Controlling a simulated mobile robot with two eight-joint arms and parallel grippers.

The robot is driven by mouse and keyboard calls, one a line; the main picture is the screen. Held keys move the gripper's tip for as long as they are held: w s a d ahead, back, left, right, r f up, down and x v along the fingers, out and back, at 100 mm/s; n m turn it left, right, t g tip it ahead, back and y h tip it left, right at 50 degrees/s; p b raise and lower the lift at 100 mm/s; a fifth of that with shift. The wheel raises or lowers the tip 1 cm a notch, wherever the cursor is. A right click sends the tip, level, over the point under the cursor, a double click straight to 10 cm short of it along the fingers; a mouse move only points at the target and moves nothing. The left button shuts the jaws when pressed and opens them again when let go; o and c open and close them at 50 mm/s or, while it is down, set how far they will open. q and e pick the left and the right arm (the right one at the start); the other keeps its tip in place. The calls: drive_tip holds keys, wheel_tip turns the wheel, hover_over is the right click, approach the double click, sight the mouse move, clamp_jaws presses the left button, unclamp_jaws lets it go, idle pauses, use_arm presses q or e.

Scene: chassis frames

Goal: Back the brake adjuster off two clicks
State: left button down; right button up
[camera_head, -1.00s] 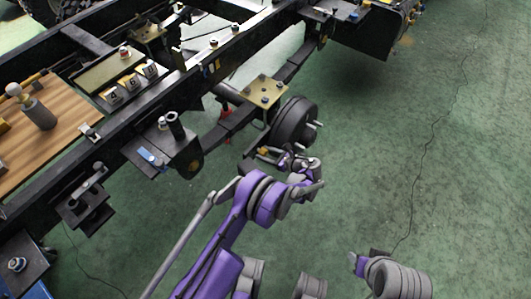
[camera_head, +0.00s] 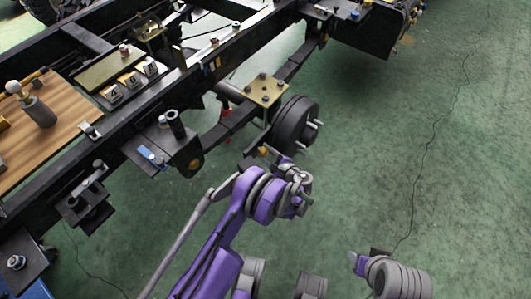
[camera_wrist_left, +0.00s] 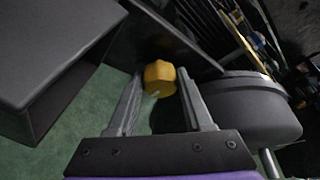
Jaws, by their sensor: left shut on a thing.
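The brake adjuster appears as a small yellow-orange faceted knob (camera_head: 264,150) beside the round dark brake drum (camera_head: 296,124). In the left wrist view the knob (camera_wrist_left: 159,78) sits between my two grey fingertips, with a dark plate behind it. My left gripper (camera_wrist_left: 160,80) is shut on the knob. In the head view my left gripper (camera_head: 277,157) reaches it from below right, and my wrist partly hides the fingers. The end of my right arm shows at the lower right, well away from the drum; its finger state is not clear.
A brass plate with bolts (camera_head: 264,89) sits above the drum. A wooden board (camera_head: 65,140) lies at left. The green floor (camera_head: 450,150) at right is clear.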

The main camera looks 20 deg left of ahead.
idle(0.3)
use_arm(q)
drive_tip(key=shift+c, duration=1.5)
unclamp_jaws()
drive_tip(key=p+v, duration=0.2)
drive_tip(key=v, duration=0.9)
drive_tip(key=shift+f, duration=0.1)
